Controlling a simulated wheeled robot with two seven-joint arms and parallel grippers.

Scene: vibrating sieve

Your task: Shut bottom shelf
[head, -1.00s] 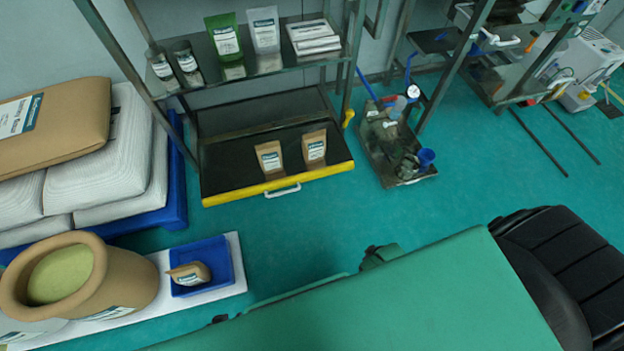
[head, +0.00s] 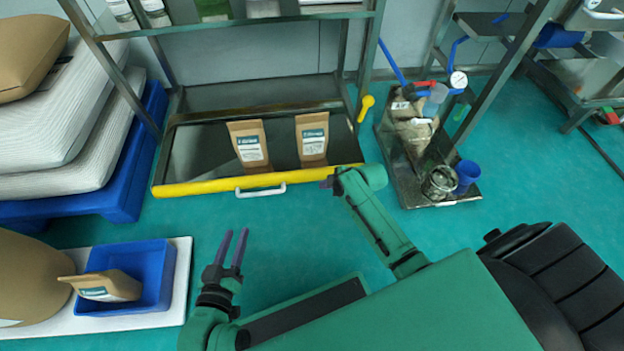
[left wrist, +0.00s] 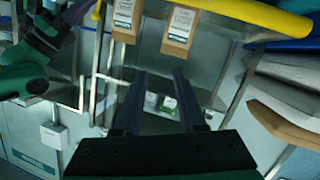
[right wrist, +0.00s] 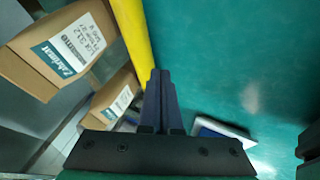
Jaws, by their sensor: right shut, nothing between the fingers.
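The bottom shelf (head: 205,150) is a dark tray pulled out of the metal rack, with a yellow front edge (head: 215,186) and a white handle (head: 260,190). Two brown pouches stand on it, one left (head: 250,146) and one right (head: 312,140). My right gripper (head: 327,184) is shut and empty at the right part of the yellow edge; I cannot tell if it touches. In the right wrist view its fingers (right wrist: 160,85) lie beside the yellow edge (right wrist: 133,35). My left gripper (head: 233,248) is open and empty in front of the shelf, left of the handle.
A blue bin (head: 165,280) with a pouch lies at lower left. White sacks on a blue pallet (head: 125,190) stand left of the rack. A metal cart (head: 405,185) with a blue cup (head: 467,175) stands right. Green floor lies open before the shelf.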

